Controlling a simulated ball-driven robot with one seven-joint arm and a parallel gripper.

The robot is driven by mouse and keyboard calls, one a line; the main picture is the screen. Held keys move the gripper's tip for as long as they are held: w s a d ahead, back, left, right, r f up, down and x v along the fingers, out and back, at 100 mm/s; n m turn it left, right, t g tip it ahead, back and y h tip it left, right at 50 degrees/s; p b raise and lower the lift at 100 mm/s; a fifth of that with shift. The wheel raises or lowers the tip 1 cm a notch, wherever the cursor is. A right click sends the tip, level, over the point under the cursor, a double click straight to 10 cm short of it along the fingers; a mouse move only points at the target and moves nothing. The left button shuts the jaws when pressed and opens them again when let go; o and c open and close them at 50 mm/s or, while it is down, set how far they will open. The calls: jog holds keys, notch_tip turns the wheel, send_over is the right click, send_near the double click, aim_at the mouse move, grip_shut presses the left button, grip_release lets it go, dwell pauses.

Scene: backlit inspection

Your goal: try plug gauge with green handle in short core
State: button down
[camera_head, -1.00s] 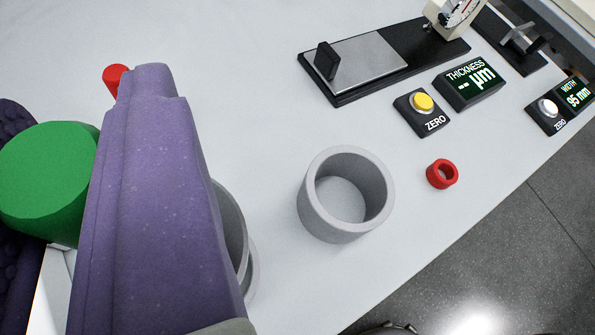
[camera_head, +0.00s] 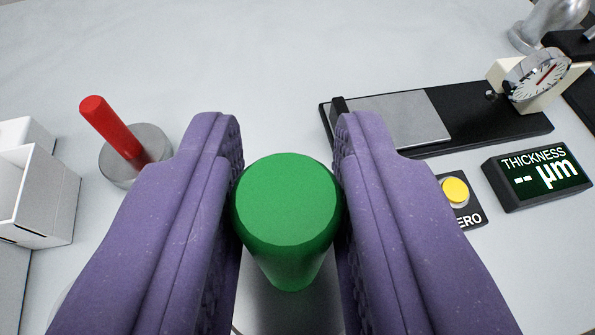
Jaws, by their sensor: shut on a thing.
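The plug gauge's green handle (camera_head: 287,205) is in the middle of the view, seen from above and standing roughly upright. My gripper (camera_head: 288,150) is shut on it, with one purple finger on each side. Below the handle a shiny grey surface (camera_head: 285,308) shows; I cannot tell whether it is the gauge's plug or something under it. No core can be made out clearly. A faint curved edge shows at the lower left beside the left finger. Whether the gauge touches anything below is hidden.
A red-handled gauge (camera_head: 112,128) leans at the left over a round grey metal piece (camera_head: 120,168). White boxes (camera_head: 38,195) stand at the far left. A thickness gauge (camera_head: 480,112), its display (camera_head: 536,178) and a yellow button (camera_head: 455,191) are at the right. The back left table is clear.

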aim_at(288, 282)
notch_tip(288, 282, down, 4)
jog(key=b, duration=0.4)
jog(key=shift+f, duration=0.15)
jog(key=shift+f+b, duration=0.55)
jog(key=shift+f, duration=0.2)
jog(key=shift+f, duration=0.75)
dwell(1.2)
jog(key=shift+r, duration=0.15)
dwell(0.6)
jog(key=shift+r+p, duration=1.75)
jog(key=shift+p, duration=0.1)
